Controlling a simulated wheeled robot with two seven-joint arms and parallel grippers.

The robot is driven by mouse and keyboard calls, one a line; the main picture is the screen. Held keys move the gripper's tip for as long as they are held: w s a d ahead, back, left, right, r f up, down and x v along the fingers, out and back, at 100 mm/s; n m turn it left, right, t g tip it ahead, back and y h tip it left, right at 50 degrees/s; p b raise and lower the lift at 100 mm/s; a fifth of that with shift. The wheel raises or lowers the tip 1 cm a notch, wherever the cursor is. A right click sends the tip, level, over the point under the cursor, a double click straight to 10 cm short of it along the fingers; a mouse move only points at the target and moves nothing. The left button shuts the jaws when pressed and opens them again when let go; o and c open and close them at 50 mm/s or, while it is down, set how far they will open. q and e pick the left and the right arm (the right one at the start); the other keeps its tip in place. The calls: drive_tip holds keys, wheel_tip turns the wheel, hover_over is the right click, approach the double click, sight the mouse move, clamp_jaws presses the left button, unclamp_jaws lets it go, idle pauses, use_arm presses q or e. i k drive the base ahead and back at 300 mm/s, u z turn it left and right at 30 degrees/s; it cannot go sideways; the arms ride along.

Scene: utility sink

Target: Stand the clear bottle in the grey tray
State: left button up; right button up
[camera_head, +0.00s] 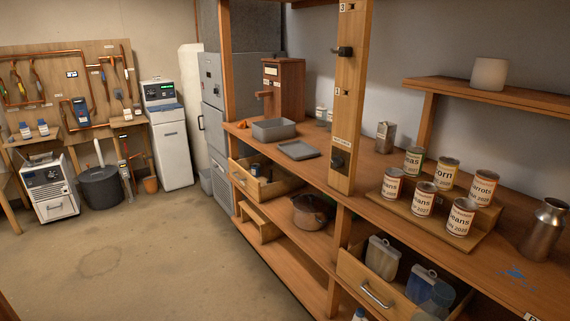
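A shallow grey tray (298,150) lies empty on the wooden counter. A deeper grey bin (273,130) sits just behind it, to the left. I cannot pick out the clear bottle with certainty. Small pale bottles (321,115) stand at the back of the counter, right of the wooden dispenser. Neither of my grippers is in view.
A wooden post (347,100) rises at the counter's front edge. Several labelled cans (446,173) stand on a stepped rack, with a metal jug (544,230) to the right. An open drawer (262,187) juts out below the tray. The floor (130,260) at left is clear.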

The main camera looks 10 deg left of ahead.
sight(298, 151)
drive_tip(key=u, duration=0.7)
drive_tip(key=i, duration=0.8)
drive_tip(key=u, duration=0.7)
